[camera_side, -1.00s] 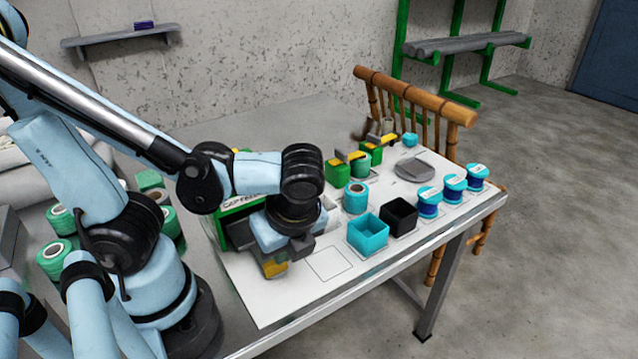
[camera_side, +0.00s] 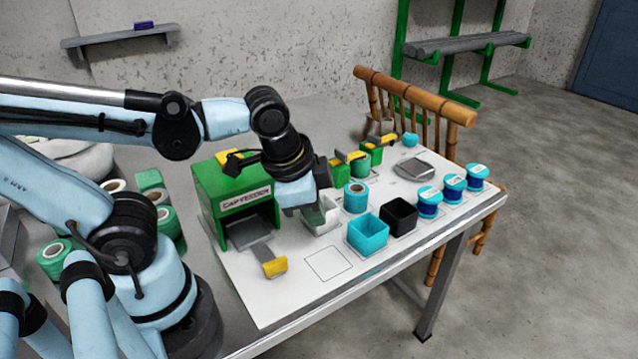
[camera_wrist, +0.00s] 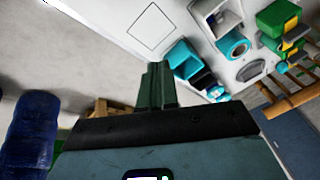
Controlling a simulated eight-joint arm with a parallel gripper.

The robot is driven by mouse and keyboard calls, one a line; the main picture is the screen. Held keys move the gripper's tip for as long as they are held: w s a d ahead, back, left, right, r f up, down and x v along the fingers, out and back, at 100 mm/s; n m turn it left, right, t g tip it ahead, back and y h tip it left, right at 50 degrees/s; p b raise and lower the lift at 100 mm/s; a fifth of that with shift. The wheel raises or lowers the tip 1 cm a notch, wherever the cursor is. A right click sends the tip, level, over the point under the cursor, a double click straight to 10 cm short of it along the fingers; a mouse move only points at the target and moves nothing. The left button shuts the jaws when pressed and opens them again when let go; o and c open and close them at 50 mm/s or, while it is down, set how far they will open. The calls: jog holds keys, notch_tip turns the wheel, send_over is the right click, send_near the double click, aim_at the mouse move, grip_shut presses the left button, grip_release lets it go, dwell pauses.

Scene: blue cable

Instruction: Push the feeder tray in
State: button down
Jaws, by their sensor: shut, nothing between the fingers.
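The green feeder (camera_side: 228,190) with a white label stands on the white board. Its grey tray (camera_side: 250,235) sticks out of the front opening toward the viewer. The tray ends in a yellow handle (camera_side: 274,267) on the board, clear of the housing. My gripper (camera_side: 310,212) is right of the feeder, above and beside a white open bin (camera_side: 324,222), apart from the tray. In the wrist view my gripper (camera_wrist: 158,72) shows its fingers together and empty. The tray does not show in the wrist view.
A cyan box (camera_side: 367,240) and a black box (camera_side: 399,217) stand right of the bin. Blue spools (camera_side: 429,203) line the right edge. An outlined square (camera_side: 328,264) on the board is bare.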

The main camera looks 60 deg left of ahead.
aim_at(275, 262)
jog(key=c, duration=1.7)
grip_release()
jog(key=w+a+n+t, duration=0.1)
jog(key=n, duration=0.1)
jog(key=w+a+r+n+t, duration=0.1)
jog(key=n, duration=0.1)
jog(key=w+a+n, duration=0.1)
jog(key=n, duration=0.1)
jog(key=shift+r+t, duration=0.3)
jog(key=shift+t, duration=0.1)
jog(key=shift+o, duration=1)
jog(key=shift+a+n, duration=0.15)
jog(key=shift+n, duration=0.15)
jog(key=o, duration=0.3)
jog(key=s+g, duration=0.2)
jog(key=s, duration=0.1)
jog(key=s+g, duration=0.2)
jog(key=s, duration=0.1)
jog(key=s+g, duration=0.2)
jog(key=s, duration=0.1)
jog(key=shift+s+r+g, duration=0.1)
jog(key=shift+r+g, duration=0.3)
jog(key=shift+o, duration=0.2)
jog(key=shift+f, duration=5.9)
grip_shut()
